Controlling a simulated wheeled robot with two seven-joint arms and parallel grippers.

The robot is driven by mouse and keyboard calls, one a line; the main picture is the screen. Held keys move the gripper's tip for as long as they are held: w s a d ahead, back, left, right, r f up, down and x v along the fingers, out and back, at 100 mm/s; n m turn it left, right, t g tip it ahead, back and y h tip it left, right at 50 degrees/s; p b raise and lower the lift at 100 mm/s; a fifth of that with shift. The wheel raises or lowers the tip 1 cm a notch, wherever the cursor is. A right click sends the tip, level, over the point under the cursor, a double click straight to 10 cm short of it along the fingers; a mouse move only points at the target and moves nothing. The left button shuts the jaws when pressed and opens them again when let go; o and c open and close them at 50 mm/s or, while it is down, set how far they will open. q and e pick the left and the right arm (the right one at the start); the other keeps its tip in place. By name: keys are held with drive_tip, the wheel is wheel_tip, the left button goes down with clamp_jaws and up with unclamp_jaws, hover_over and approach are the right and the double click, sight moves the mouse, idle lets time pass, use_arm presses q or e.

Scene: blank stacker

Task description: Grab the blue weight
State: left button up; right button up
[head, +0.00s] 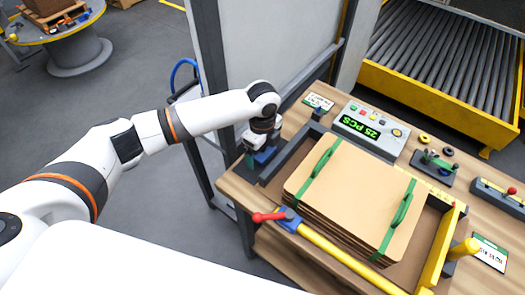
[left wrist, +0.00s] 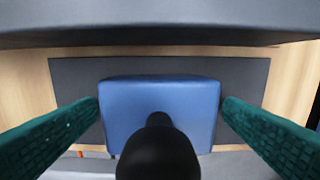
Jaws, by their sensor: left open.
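The blue weight (left wrist: 128,108) is a block with rounded edges and a black knob (left wrist: 158,150) rising toward the camera. It sits on a dark grey pad (left wrist: 255,75) on the wooden bench. My left gripper (left wrist: 160,112) is open, with one green-padded finger on each side of the weight. Small gaps show between the pads and the block's sides. In the head view the left gripper (head: 260,147) is over the bench's left corner and hides most of the blue weight (head: 265,157). My right gripper is not in view.
A dark tray wall (left wrist: 160,25) runs close beside the weight. The tray holds strapped cardboard sheets (head: 350,185). A counter box (head: 370,130) stands behind, and a grey post (head: 212,70) rises near my arm.

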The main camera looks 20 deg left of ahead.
use_arm(q)
drive_tip(key=c, duration=1.7)
drive_tip(key=shift+w, duration=0.1)
drive_tip(key=shift+r, duration=0.15)
